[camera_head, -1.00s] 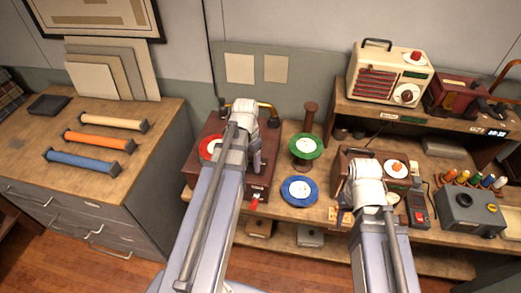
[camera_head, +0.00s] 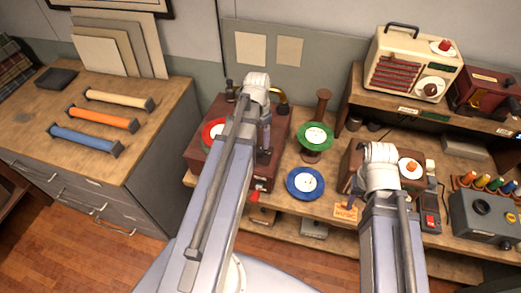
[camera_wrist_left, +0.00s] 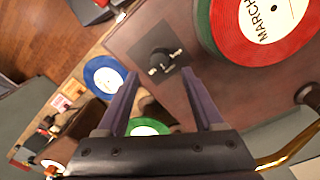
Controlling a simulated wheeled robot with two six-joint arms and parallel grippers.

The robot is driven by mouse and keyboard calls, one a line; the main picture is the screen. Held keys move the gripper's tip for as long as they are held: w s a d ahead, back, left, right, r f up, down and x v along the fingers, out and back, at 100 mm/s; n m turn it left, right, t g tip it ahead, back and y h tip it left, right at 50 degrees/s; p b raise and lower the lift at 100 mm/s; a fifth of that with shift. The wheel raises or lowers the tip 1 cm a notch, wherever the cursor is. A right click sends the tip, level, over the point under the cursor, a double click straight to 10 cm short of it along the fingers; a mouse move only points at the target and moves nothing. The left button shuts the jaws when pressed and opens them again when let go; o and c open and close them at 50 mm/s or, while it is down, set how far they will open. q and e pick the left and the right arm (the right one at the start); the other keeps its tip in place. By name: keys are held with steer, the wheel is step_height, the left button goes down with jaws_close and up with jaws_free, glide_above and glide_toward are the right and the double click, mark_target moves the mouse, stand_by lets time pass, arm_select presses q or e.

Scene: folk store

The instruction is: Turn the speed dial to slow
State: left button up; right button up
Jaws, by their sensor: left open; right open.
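The dial is a small black knob (camera_wrist_left: 160,62) on a dark square plate on top of the dark red record player (camera_head: 212,162). It shows in the left wrist view, just ahead of my left gripper (camera_wrist_left: 160,74). That gripper is open, its two fingers to either side of the knob's line, and I cannot tell that it touches it. In the head view my left gripper (camera_head: 265,145) is over the player's right side, and the arm hides the knob. A red record labelled MARCH (camera_wrist_left: 265,25) lies beside the dial. My right gripper (camera_head: 353,196) is mostly hidden by its wrist.
A blue record (camera_head: 305,183) and a green record (camera_head: 315,137) stand right of the player. A brass horn tube (camera_wrist_left: 290,147) rises near the left gripper. A cream radio (camera_head: 412,65) and a grey box (camera_head: 487,215) are at right. The drawer cabinet (camera_head: 150,140) is at left.

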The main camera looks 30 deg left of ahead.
mark_target(260, 150)
arm_select(q)
step_height(260, 150, down, 6)
steer(key=b, duration=0.5)
steer(key=shift+s+d+f, duration=0.1)
steer(key=shift+d, duration=0.05)
jaws_close()
stand_by(0.3)
